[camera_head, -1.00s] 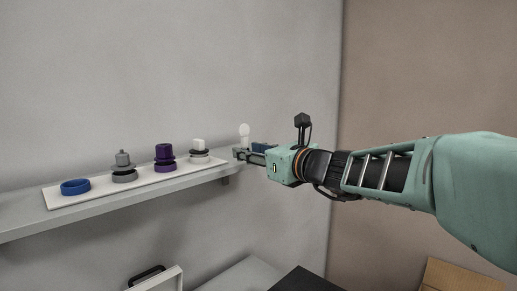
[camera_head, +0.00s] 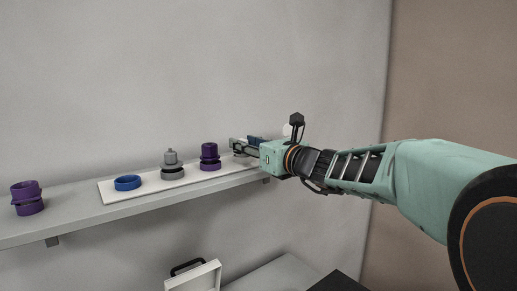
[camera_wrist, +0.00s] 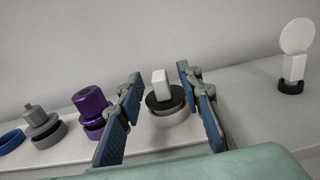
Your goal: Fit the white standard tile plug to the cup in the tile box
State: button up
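The white plug (camera_wrist: 160,83) is a small white block on a black disc. It sits on a pale round base on the white board, and in the wrist view it appears between my fingers. My gripper (camera_wrist: 160,108) is open, with one blue-padded finger on each side of the plug and a visible gap to both. I cannot tell whether the fingers are level with the plug. In the head view my gripper (camera_head: 237,147) is at the right end of the board and hides the plug. The cup in the tile box is not visible.
On the white board (camera_head: 110,194) stand a blue ring (camera_head: 128,182), a grey stack (camera_head: 172,168) and a purple stack (camera_head: 210,157). Another purple piece (camera_head: 27,198) stands on the shelf at left. A round white piece (camera_wrist: 296,38) stands at right.

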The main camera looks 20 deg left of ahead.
jog(key=shift+x, duration=0.8)
grip_shut()
jog(key=shift+r, duration=0.15)
